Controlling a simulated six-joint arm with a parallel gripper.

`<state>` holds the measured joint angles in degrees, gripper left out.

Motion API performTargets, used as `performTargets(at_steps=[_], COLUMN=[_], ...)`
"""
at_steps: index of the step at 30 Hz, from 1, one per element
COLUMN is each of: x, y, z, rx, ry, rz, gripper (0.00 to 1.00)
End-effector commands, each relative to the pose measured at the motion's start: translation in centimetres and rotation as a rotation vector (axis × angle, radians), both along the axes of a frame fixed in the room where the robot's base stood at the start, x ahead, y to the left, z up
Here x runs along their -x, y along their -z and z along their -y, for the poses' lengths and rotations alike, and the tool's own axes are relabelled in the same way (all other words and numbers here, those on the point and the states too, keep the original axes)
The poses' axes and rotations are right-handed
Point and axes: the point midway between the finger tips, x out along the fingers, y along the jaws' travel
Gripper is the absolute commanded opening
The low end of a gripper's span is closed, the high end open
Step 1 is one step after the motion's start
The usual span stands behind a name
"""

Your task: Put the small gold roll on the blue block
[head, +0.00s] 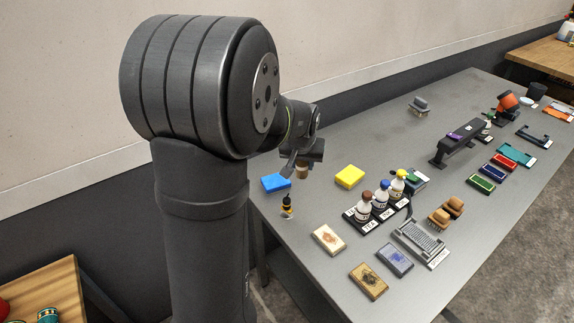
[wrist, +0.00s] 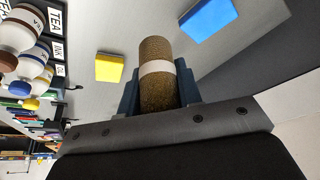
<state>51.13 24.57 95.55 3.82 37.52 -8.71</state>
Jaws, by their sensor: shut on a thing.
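My gripper (head: 300,163) is shut on the small gold roll (wrist: 158,95), a brown-gold cylinder with a white band. The roll fills the space between the jaws in the wrist view and shows only small in the head view (head: 302,173). The blue block (head: 275,182) lies flat on the grey table, just left of and below the gripper in the head view. The blue block is also at the upper right of the wrist view (wrist: 208,19), apart from the roll. The roll is held above the table.
A yellow block (head: 349,176) lies right of the blue one. A black rack holds several bottles (head: 381,194). Cards, brushes and trays cover the table further right. Bare table lies behind the yellow block.

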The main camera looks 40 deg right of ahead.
Motion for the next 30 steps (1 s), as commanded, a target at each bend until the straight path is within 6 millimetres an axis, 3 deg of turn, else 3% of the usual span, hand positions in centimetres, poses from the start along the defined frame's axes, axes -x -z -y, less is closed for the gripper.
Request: performTargets(at_steps=[3, 8, 16, 30], x=[2.0, 2.8, -0.6, -9.5], y=[-1.3, -2.1, -1.9, 3.8], z=[0.6, 1.1, 1.0, -2.0], rx=[0.001, 0.000, -0.001, -0.001], ry=[0.003, -0.001, -0.005, -0.004], rz=[0.001, 0.000, -0.001, 0.000], gripper=[0.06, 0.06, 0.06, 0.06])
